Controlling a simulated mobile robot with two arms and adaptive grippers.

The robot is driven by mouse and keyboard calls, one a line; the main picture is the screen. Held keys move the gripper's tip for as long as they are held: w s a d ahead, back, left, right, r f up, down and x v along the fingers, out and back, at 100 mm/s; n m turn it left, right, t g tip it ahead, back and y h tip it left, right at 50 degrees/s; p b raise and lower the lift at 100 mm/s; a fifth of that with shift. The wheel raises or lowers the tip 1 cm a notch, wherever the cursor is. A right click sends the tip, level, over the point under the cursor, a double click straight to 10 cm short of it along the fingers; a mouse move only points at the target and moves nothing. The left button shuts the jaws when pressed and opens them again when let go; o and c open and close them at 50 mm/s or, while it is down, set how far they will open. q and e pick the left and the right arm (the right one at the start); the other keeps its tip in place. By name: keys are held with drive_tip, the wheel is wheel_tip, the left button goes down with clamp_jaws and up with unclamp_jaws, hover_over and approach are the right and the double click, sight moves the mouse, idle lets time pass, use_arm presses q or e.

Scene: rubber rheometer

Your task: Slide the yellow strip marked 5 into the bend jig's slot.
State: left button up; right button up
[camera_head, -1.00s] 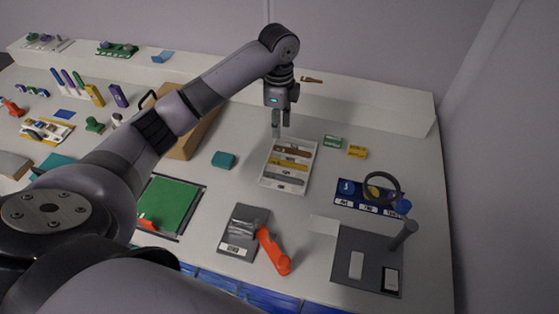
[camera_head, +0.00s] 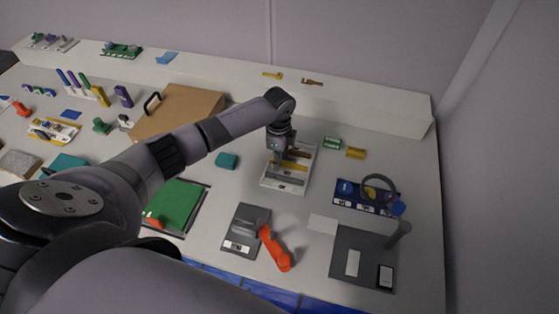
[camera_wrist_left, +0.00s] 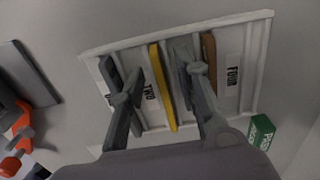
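A white tray (camera_head: 281,187) holds several strips in slots. The yellow strip (camera_head: 289,164) lies in it, and in the left wrist view the yellow strip (camera_wrist_left: 162,86) runs beside the label TWO; I cannot read a 5. My left gripper (camera_head: 277,158) is down over the tray. In the left wrist view my left gripper (camera_wrist_left: 160,72) is open, one finger on each side of the yellow strip, and holds nothing. A dark grey fixture with an orange handle (camera_head: 274,250), possibly the bend jig (camera_head: 245,229), stands nearer; its slot is unclear. My right gripper is out of view.
A brown strip (camera_wrist_left: 208,58) lies right of the yellow one, beside FOUR. A green block (camera_head: 332,143) and a yellow block (camera_head: 355,153) stand right of the tray. A teal block (camera_head: 227,160) is left. A blue rack (camera_head: 352,200) and dark plate (camera_head: 349,283) lie at right.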

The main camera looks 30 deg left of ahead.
use_arm(q)
drive_tip(key=shift+c, duration=0.4)
clamp_jaws()
drive_tip(key=shift+r, duration=0.1)
